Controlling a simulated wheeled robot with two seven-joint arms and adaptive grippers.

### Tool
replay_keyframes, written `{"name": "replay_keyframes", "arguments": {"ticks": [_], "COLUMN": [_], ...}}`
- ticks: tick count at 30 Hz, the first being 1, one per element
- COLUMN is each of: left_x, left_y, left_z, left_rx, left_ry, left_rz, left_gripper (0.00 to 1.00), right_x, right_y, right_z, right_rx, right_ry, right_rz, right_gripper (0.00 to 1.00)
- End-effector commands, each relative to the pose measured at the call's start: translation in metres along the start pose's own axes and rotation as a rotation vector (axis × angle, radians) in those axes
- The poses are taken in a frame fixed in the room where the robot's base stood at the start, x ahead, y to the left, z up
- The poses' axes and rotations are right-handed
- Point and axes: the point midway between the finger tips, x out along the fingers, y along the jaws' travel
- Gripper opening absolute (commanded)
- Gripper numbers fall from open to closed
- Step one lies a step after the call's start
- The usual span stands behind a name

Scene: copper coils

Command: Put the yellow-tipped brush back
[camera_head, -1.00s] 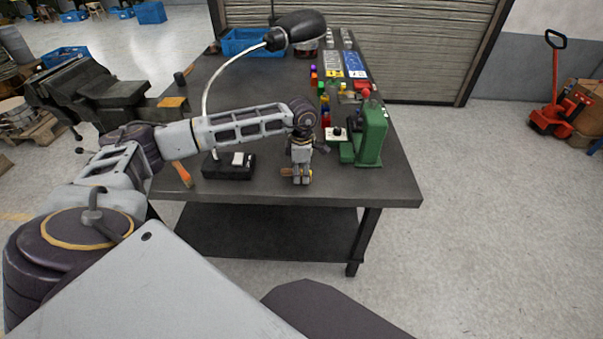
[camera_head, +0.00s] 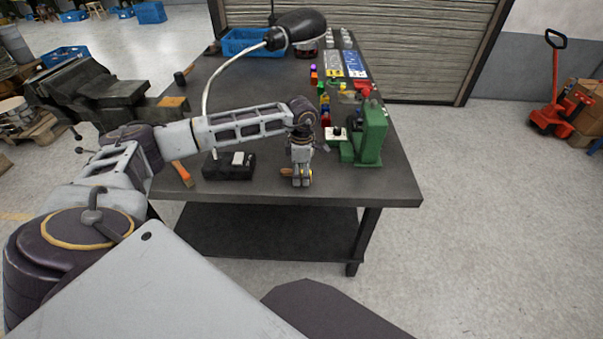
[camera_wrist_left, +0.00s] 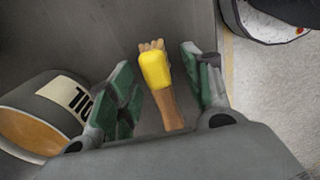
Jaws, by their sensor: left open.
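The yellow-tipped brush (camera_wrist_left: 156,72) shows in the left wrist view. It has a brown wooden handle, a yellow band and pale bristles at the far end. My left gripper (camera_wrist_left: 158,82) is open, with its green-padded fingers on either side of the brush and a visible gap to each. In the head view my left gripper (camera_head: 299,181) points down near the front edge of the workbench (camera_head: 370,190). It largely hides the brush there. My right gripper is not in view.
A round white-and-dark object (camera_wrist_left: 272,18) is at upper right. A lamp base (camera_head: 229,166) and a green machine (camera_head: 369,140) flank the arm on the bench.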

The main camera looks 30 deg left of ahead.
Motion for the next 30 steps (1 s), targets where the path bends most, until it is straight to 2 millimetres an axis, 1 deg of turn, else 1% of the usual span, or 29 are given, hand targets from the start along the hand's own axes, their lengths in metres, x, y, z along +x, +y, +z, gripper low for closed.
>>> {"name": "replay_keyframes", "arguments": {"ticks": [5, 8, 18, 24, 30], "left_x": [-0.014, -0.026, -0.077, -0.103, -0.118], "left_y": [0.001, 0.001, 0.001, 0.001, 0.000], "left_z": [0.001, 0.000, 0.000, 0.000, 0.001], "left_rx": [0.000, 0.000, 0.000, 0.000, 0.000], "left_ry": [-0.002, -0.001, -0.001, -0.001, -0.001], "left_rz": [0.002, 0.002, 0.002, 0.002, 0.001], "left_gripper": [0.50, 0.50, 0.50, 0.50, 0.50], "right_x": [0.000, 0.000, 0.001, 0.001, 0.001], "right_y": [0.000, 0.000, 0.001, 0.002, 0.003], "right_z": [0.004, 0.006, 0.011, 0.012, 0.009], "right_rx": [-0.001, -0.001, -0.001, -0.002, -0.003], "right_ry": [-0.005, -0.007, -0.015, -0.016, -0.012], "right_rz": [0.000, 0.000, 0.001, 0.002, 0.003], "right_gripper": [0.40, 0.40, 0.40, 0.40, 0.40]}}
